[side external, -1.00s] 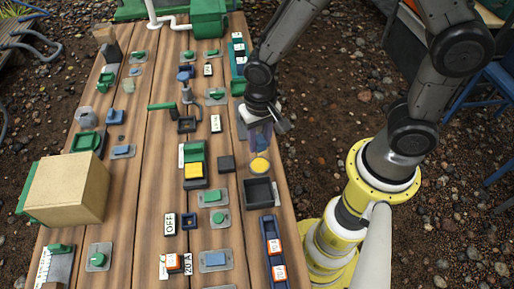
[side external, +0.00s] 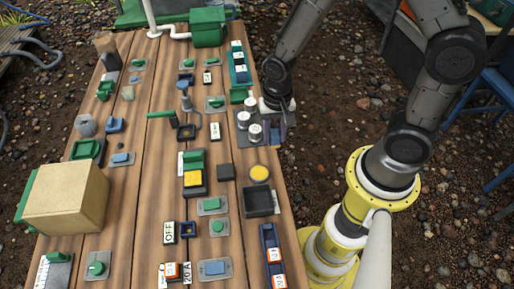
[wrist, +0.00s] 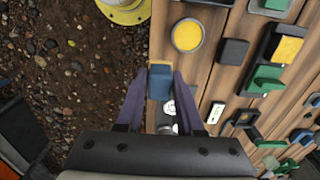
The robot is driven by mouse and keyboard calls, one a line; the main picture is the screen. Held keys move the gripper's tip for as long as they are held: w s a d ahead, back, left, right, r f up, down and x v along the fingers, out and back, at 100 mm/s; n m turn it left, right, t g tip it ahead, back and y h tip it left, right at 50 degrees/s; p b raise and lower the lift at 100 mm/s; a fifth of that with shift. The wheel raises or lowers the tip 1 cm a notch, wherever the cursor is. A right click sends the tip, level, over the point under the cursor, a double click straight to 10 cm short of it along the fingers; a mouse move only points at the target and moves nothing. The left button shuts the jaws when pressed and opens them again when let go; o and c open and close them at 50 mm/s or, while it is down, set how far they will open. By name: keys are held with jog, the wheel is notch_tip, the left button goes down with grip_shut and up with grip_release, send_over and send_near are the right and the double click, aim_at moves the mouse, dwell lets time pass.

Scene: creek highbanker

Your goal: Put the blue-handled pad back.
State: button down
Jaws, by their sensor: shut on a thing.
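My gripper (wrist: 160,88) is shut on a small blue block, which I take to be the handle of the blue-handled pad (wrist: 160,80). It fills the gap between the two purple-grey fingertips in the wrist view. The rest of the pad is hidden. In the side view my gripper (side external: 279,138) is at the table's right edge, beside a grey plate with several silver round-topped pieces (side external: 255,132). Some of these also show between my fingers in the wrist view (wrist: 170,108). I cannot tell whether the pad touches anything.
A yellow disc (side external: 259,173) and an open black tray (side external: 262,202) lie nearer the camera on the same side. A small dark block (side external: 226,171) sits left of the disc. Several switches and a large tan box (side external: 65,198) take up much of the plank table.

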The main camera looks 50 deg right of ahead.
send_over(257, 157)
notch_tip(257, 157, down, 6)
jog(key=shift+s+r, duration=0.15)
jog(key=shift+f, duration=1.7)
jog(key=shift+f, duration=0.1)
jog(key=c, duration=0.5)
grip_release()
jog(key=shift+c, duration=0.2)
